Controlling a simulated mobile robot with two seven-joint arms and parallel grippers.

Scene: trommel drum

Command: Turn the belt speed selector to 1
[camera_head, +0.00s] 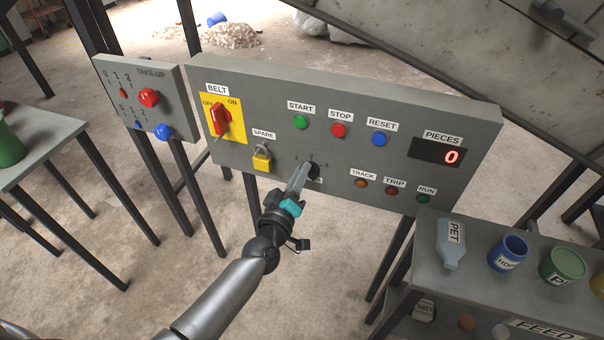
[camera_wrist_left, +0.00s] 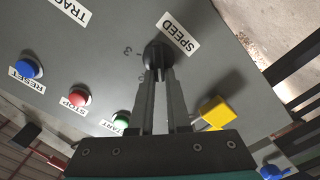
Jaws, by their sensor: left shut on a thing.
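The belt speed selector (camera_wrist_left: 157,55) is a round black knob on the grey control panel, with the SPEED label (camera_wrist_left: 179,33) beside it. In the head view the selector (camera_head: 313,170) is partly hidden behind my gripper, with small number marks above it. My left gripper (camera_head: 304,169) reaches it from the front. In the left wrist view my left gripper (camera_wrist_left: 159,78) has its fingertips shut on the knob. A number 3 shows near the knob; the other marks are hidden or too small, so I cannot tell the pointed setting. My right gripper is not in view.
The panel (camera_head: 262,85) also bears a red BELT switch (camera_head: 221,119), a yellow padlock (camera_head: 262,160), START, STOP and RESET buttons, several lamps and a PIECES display (camera_head: 437,153) reading 0. A FEED bench (camera_head: 432,235) with containers stands at lower right.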

